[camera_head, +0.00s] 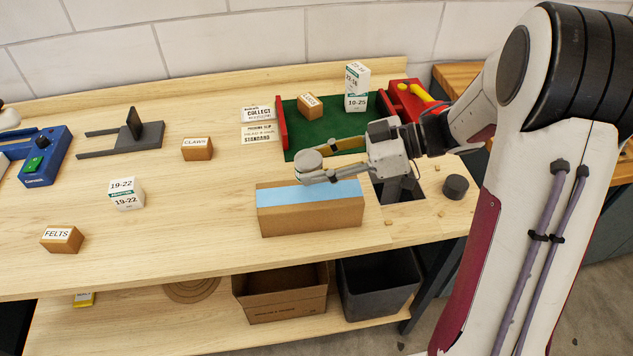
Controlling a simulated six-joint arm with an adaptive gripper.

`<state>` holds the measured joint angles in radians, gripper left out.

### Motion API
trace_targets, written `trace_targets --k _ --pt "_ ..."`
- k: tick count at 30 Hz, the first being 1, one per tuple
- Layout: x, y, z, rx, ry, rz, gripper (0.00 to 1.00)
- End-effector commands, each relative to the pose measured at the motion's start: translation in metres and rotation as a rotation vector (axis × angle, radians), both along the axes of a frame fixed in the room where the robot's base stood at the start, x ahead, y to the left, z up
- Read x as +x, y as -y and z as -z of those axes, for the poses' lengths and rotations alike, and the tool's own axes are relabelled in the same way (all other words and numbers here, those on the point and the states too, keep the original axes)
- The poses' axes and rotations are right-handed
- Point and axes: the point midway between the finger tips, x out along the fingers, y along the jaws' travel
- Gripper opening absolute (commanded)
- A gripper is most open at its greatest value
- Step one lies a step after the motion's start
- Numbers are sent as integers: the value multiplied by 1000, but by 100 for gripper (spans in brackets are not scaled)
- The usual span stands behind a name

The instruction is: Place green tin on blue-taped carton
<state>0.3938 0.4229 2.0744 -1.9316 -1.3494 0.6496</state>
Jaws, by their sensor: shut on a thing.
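A carton (310,214) with a light blue tape strip along its top lies on the bench, front centre. My gripper (318,162) reaches in from the right and is shut on a small round tin (307,160). The tin's top and side look pale grey; I see no green on it. I cannot tell the gap between tin and carton. My lower finger hides part of the tin's side.
A green tray (305,130) with red ends holds small boxes behind my gripper. A black round piece (455,187) stands right of a dark opening (402,190) in the bench. Small labelled boxes, CLAWS (197,149) and FELTS (62,239), stand left.

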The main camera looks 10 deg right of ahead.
Motion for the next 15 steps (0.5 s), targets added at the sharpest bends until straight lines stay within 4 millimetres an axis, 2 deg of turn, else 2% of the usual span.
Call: trace_targets --k 5,15 --pt "0 0 15 0 0 0 14" --pt "0 0 17 0 1 0 14"
